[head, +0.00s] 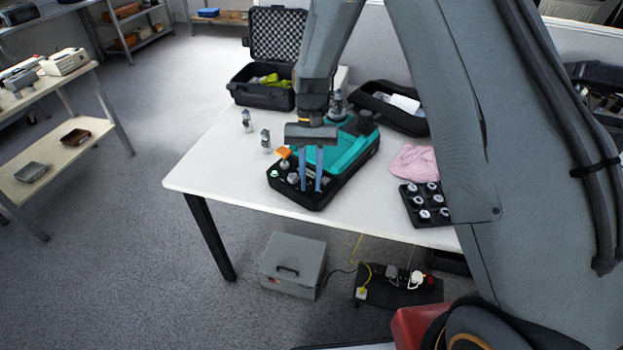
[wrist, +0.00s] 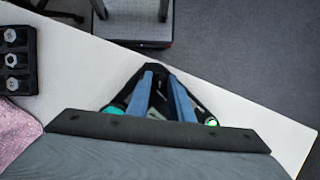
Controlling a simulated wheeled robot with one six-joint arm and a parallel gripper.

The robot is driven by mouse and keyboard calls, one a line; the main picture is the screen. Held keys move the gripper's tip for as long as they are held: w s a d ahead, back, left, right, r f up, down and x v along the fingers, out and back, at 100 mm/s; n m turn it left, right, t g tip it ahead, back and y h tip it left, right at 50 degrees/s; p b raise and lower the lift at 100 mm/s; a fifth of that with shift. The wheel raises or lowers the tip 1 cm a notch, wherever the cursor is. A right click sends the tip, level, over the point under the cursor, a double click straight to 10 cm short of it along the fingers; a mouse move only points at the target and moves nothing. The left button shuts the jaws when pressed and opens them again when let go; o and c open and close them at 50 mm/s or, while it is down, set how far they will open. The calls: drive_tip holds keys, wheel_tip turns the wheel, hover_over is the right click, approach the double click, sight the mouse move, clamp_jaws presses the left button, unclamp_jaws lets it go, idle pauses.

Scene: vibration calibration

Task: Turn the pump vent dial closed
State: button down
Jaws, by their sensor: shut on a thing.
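The pump (head: 343,158) is a teal and black unit on the white table, with small fittings and an orange tab on its near left end. My gripper (head: 311,186) points down over that end, its blue fingers close together among the fittings. In the wrist view my gripper (wrist: 166,110) reaches into the black end of the pump (wrist: 205,97), with a green lit spot to the right of the fingers. The fingers are shut on a small part between them. The vent dial itself is hidden by the fingers, so its setting cannot be seen.
A black tray with several round metal pieces (head: 412,217) and a pink cloth (head: 413,163) lie right of the pump. Open black cases (head: 262,95) are behind.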

drive_tip(key=shift+n+h, duration=0.3)
drive_tip(key=shift+n, duration=0.6)
drive_tip(key=shift+s, duration=0.1)
drive_tip(key=c, duration=1.6)
unclamp_jaws()
drive_tip(key=shift+r, duration=0.1)
drive_tip(key=b+v, duration=0.2)
drive_tip(key=v, duration=0.5)
drive_tip(key=shift+w+r, duration=0.25)
